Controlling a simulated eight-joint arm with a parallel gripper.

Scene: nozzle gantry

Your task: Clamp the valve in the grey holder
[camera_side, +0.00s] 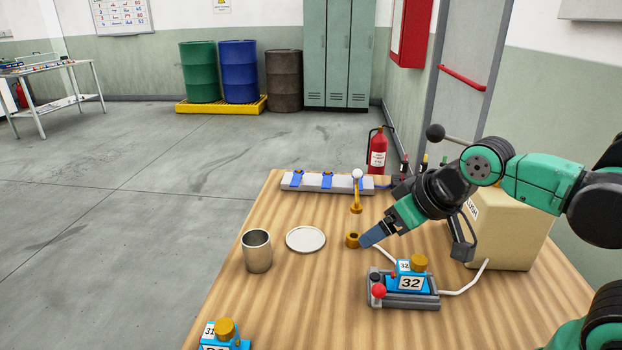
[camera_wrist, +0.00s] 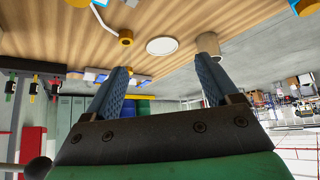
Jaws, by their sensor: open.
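In the side view a blue valve (camera_side: 408,272) with a brass cap and a label 32 sits upright in the grey holder (camera_side: 405,300) at the table's front. The holder has a red knob and a black knob at its left end. A second blue valve (camera_side: 223,340) labelled 31 is cut off at the bottom edge. My gripper (camera_side: 366,238) is behind and left of the holder, apart from it, beside a small brass ring (camera_side: 352,241). In the wrist view my gripper (camera_wrist: 160,66) is open, with nothing between its blue fingers.
A metal cup (camera_side: 257,252) and white plate (camera_side: 305,239) stand left of the ring. A grey bar (camera_side: 312,183) with blue pieces lies at the back, near a brass piece (camera_side: 356,205). A beige box (camera_side: 520,235) stands right of the holder. White cables run near the holder.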

